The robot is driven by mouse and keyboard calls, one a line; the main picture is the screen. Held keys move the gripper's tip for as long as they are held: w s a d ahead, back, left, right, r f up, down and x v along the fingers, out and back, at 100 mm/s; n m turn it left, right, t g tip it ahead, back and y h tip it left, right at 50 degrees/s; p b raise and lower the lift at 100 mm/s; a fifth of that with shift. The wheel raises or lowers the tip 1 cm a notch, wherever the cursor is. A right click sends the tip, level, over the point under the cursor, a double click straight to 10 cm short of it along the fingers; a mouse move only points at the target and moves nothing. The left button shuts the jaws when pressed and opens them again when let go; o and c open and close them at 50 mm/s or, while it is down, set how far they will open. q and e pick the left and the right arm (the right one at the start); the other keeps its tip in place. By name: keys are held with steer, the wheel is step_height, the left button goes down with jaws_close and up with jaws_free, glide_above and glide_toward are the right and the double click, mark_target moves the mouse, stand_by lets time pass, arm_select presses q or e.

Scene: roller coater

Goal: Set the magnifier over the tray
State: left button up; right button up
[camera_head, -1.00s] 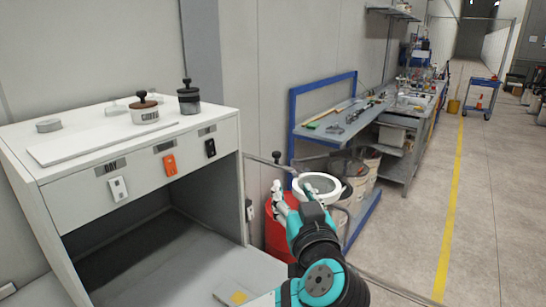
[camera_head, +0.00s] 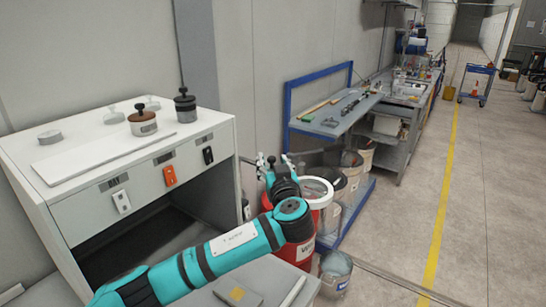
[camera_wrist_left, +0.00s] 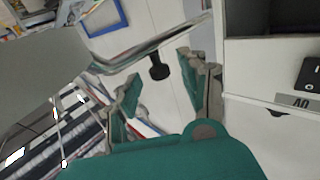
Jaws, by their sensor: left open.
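My left gripper (camera_head: 273,160) is open beside the red bucket at the cabinet's right. It also shows in the left wrist view (camera_wrist_left: 165,90), with a black knob (camera_wrist_left: 159,67) in line with the gap between its fingers. The knob sits on a grey, thin-edged part (camera_wrist_left: 150,40); I cannot tell whether the fingers touch it.
A white cabinet (camera_head: 60,185) at left carries a flat white plate (camera_head: 100,158) and knobbed weights (camera_head: 142,122). A red bucket (camera_head: 292,250) and a metal pail (camera_head: 336,270) stand below my gripper. A blue-framed bench (camera_head: 335,115) is behind.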

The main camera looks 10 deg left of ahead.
arm_select(q)
steer(key=shift+w+a, duration=0.15)
steer(key=shift+w, duration=0.15)
jaws_close()
stand_by(0.3)
